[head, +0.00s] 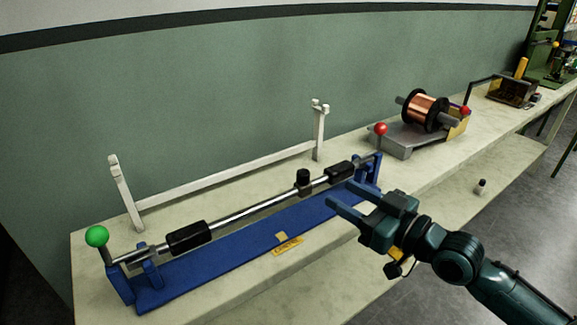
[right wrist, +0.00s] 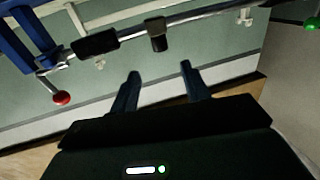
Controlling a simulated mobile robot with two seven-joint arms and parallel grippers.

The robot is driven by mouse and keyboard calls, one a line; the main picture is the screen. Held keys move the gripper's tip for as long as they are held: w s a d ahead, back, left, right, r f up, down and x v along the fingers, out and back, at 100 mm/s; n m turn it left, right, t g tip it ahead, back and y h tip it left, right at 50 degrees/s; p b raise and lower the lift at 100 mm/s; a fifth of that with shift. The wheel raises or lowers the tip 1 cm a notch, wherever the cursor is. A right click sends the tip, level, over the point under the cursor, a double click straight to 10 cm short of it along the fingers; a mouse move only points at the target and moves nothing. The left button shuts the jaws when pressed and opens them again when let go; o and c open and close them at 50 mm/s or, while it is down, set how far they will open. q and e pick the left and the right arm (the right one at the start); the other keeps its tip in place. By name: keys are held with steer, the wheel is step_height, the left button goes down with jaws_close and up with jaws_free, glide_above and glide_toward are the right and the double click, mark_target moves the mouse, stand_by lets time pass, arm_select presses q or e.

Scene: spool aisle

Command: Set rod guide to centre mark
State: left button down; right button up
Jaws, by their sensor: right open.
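The rod guide (head: 303,181), a small black block with a knob on top, sits on a shiny steel rod (head: 250,209) right of the rod's middle. A yellow mark (head: 281,236) is on the blue base's front edge, above a yellow label (head: 287,246); I take it as the centre mark. The guide appears right of it. My right gripper (head: 341,193) is open and empty, in front of the rod's right part. In the right wrist view the guide (right wrist: 157,38) lies beyond and between the open fingertips (right wrist: 160,70), apart from them. My left gripper is not in view.
Black sleeves (head: 189,237) (head: 341,171) flank the guide on the rod. A green-ball lever (head: 97,237) and red-ball lever (head: 380,129) stand at the ends. A white frame (head: 230,173) stands behind. A copper spool (head: 428,110) is farther right on the bench.

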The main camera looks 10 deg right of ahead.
mark_target(303, 182)
steer(key=p+x, duration=0.1)
steer(key=x, duration=1.1)
steer(key=shift+w+a, duration=0.25)
steer(key=shift+w, duration=0.05)
steer(key=shift+r, duration=0.15)
jaws_close()
